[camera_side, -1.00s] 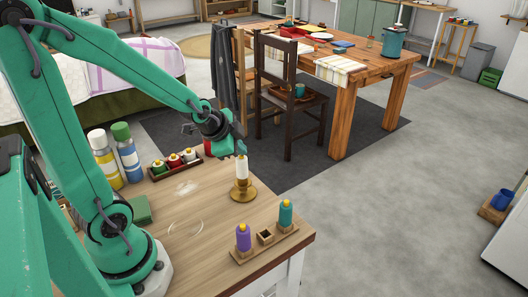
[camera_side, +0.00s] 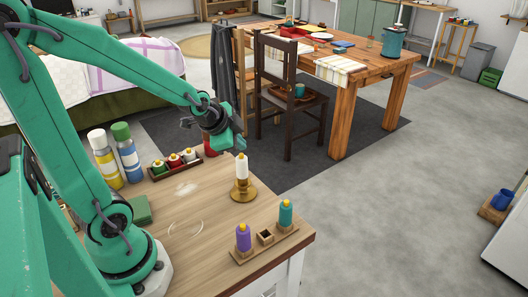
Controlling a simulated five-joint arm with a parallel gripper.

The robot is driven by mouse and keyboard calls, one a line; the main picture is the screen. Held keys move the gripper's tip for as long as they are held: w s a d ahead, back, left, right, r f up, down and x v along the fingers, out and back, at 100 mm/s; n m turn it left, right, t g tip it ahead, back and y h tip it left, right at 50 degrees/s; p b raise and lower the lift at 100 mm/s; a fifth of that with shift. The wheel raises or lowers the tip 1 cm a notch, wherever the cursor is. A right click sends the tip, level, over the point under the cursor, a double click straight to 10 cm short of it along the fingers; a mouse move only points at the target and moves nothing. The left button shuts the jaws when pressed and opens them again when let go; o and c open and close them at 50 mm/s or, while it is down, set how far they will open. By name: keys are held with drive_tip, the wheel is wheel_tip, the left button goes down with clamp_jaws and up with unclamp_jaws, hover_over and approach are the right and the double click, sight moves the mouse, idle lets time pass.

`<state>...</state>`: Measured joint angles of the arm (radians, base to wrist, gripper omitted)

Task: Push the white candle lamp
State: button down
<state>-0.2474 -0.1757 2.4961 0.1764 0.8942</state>
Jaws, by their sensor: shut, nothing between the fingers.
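The white candle lamp (camera_side: 241,168) stands upright on its brass base (camera_side: 243,191) near the back right edge of the wooden worktop. My gripper (camera_side: 240,148) is shut and empty, just above and behind the candle's top. From this angle I cannot tell whether its tip touches the candle.
A wooden holder (camera_side: 263,246) with a purple bottle (camera_side: 243,238) and a teal bottle (camera_side: 286,213) is at the front right. A tray of small bottles (camera_side: 175,164) and two tall bottles (camera_side: 127,152) stand at the left. A red item (camera_side: 210,147) is partly hidden behind my gripper. The worktop's middle is clear.

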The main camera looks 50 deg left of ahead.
sight(240, 159)
drive_tip(key=shift+r, duration=2.55)
